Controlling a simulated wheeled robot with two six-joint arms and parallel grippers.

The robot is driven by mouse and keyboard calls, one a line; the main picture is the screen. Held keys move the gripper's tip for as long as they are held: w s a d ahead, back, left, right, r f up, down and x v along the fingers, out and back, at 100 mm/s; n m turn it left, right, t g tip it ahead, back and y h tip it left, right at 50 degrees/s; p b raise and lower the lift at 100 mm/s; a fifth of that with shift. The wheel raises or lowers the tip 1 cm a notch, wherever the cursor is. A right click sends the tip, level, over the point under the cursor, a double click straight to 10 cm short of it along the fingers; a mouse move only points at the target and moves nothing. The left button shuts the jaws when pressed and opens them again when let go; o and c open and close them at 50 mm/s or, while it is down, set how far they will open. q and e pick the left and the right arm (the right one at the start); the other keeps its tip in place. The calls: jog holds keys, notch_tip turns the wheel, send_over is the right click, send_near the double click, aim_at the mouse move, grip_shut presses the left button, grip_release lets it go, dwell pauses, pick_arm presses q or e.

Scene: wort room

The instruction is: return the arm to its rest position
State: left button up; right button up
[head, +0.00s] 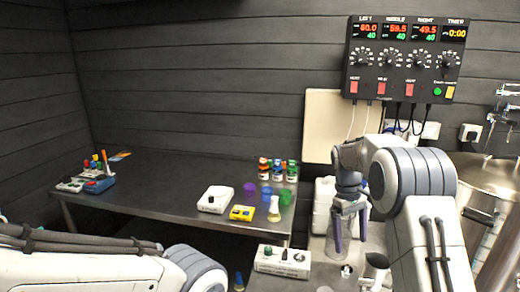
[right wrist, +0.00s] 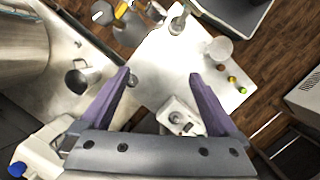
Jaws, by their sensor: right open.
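My right arm (head: 420,190) comes in from the right, bent at a large grey joint. My right gripper (head: 350,232) hangs from it with its fingers pointing down, in front of a white container. In the right wrist view the two purple fingers of the right gripper (right wrist: 160,78) stand wide apart with nothing gripped between them. Below them are a pale surface and a small white device (right wrist: 180,118). My left arm (head: 90,268) lies low across the left corner of the head view. Its gripper is out of the picture.
A dark steel table (head: 150,190) holds bottles, cups, a flask and small boxes. A control panel (head: 405,58) hangs on the wall. A metal vessel (head: 485,172) stands at the right. A white box with knobs (head: 283,262) sits left of the right gripper. A metal jug (right wrist: 82,76) shows in the wrist view.

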jog(key=s+a+r+n+t+y, duration=0.1)
jog(key=s+a+r, duration=0.1)
jog(key=s+a, duration=0.65)
jog(key=s+a+r+n+t, duration=0.1)
jog(key=s+a+r, duration=0.2)
jog(key=s+a, duration=0.55)
jog(key=s+a+f, duration=0.1)
jog(key=s+a, duration=0.1)
jog(key=s, duration=0.5)
jog(key=s+a+f+y, duration=0.1)
jog(key=s+a+f, duration=0.1)
jog(key=s, duration=0.6)
jog(key=shift+s+a+f+n+t, duration=0.2)
jog(key=shift+s+n+t, duration=0.1)
jog(key=shift+n, duration=0.1)
